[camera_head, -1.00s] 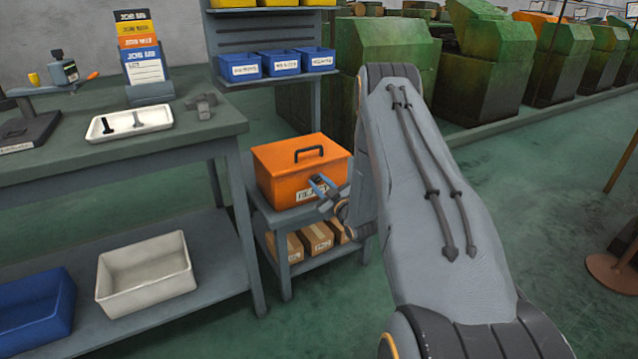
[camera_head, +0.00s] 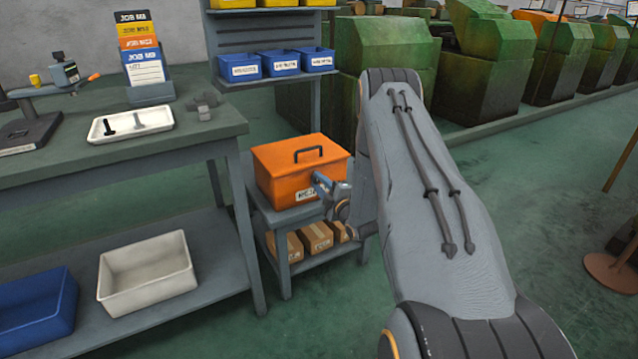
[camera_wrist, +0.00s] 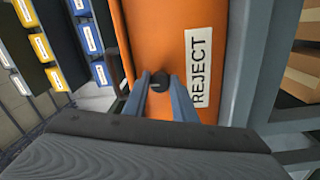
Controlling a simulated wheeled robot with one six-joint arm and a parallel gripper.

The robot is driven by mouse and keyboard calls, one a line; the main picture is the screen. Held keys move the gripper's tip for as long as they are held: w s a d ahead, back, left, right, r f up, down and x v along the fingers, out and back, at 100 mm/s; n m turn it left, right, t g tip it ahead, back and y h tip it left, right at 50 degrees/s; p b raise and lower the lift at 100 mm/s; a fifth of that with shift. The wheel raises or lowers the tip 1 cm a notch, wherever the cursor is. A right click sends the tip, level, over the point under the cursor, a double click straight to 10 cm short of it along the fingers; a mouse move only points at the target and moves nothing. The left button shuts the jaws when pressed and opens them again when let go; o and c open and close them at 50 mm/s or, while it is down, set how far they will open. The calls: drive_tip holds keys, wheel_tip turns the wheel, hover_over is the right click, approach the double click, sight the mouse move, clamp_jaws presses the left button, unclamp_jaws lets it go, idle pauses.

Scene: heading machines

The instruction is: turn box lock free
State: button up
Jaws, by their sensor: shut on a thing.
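The orange reject box (camera_head: 290,170) with a dark top handle stands on a small grey stand in the head view. Its front, with a white REJECT label, fills the middle of the wrist view (camera_wrist: 165,35). The box's lock (camera_wrist: 158,80) is a small dark round knob on that front, beside the label. My gripper (camera_head: 318,180) is at the box's front face in the head view. In the wrist view my gripper's two blue-grey fingers (camera_wrist: 160,85) lie on either side of the lock, shut on it. The lid looks closed. How far the lock is turned cannot be told.
The grey stand (camera_head: 262,205) holds cardboard boxes (camera_head: 318,238) on its lower shelf. A workbench (camera_head: 200,145) with a white tray (camera_head: 130,123) is at left. A rack with blue bins (camera_head: 278,63) stands behind. Green machines (camera_head: 490,60) line the back right.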

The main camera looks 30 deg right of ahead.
drive_tip(key=shift+n, duration=0.6)
drive_tip(key=o, duration=1)
drive_tip(key=shift+o, duration=0.2)
drive_tip(key=s, duration=0.7)
drive_tip(key=shift+s+d+f+p, duration=0.2)
drive_tip(key=shift+s+p, duration=0.1)
drive_tip(key=shift+s, duration=0.1)
